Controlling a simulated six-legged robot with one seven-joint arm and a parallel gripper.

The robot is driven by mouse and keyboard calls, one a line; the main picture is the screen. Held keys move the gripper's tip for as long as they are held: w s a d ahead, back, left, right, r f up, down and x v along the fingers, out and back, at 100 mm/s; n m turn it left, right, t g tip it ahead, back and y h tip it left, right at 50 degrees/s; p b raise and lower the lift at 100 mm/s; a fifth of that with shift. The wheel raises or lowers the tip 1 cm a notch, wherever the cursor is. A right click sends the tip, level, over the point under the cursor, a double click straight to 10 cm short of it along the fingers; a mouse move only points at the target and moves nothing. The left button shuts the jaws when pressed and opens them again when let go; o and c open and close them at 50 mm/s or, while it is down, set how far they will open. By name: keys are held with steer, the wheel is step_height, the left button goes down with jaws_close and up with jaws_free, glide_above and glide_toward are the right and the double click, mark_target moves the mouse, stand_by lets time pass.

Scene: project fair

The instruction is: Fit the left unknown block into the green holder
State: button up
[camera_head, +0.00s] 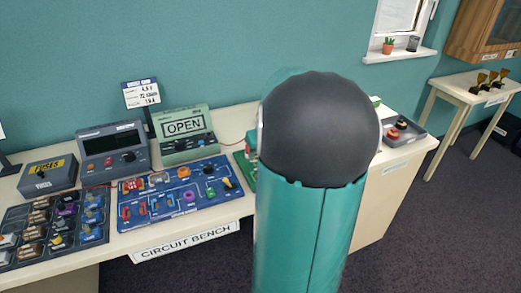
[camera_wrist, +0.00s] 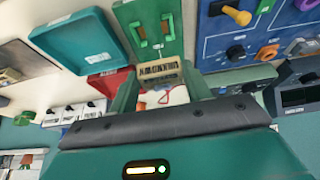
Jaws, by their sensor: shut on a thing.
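In the wrist view my gripper (camera_wrist: 161,80) is shut on a tan block (camera_wrist: 159,69) with dark lettering that looks like "UNKNOWN". The block is between the two green fingers. The green holder (camera_wrist: 133,13) is a flat green board with brighter green clips and a slot, just beyond the block in the picture. The block's near edge overlaps the holder's lower edge in view; I cannot tell whether they touch. In the head view my arm hides the gripper and block, and only the holder's left edge (camera_head: 241,164) shows.
A blue circuit board (camera_wrist: 232,42) lies right of the holder, and a teal tray (camera_wrist: 104,57) lies left. A red item (camera_wrist: 103,82) and white switch blocks (camera_wrist: 60,113) are near the left finger. In the head view a green "OPEN" meter (camera_head: 183,148) stands behind the board.

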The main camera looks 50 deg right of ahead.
steer(key=shift+s+d+f, duration=0.15)
steer(key=shift+d+f, duration=0.15)
steer(key=shift+f, duration=0.3)
steer(key=shift+a+f, duration=0.1)
steer(key=shift+f, duration=2.65)
steer(key=shift+f, duration=0.45)
steer(key=o, duration=1)
steer(key=shift+c, duration=0.2)
steer(key=c, duration=0.3)
steer(key=o, duration=0.4)
steer(key=shift+r, duration=4.05)
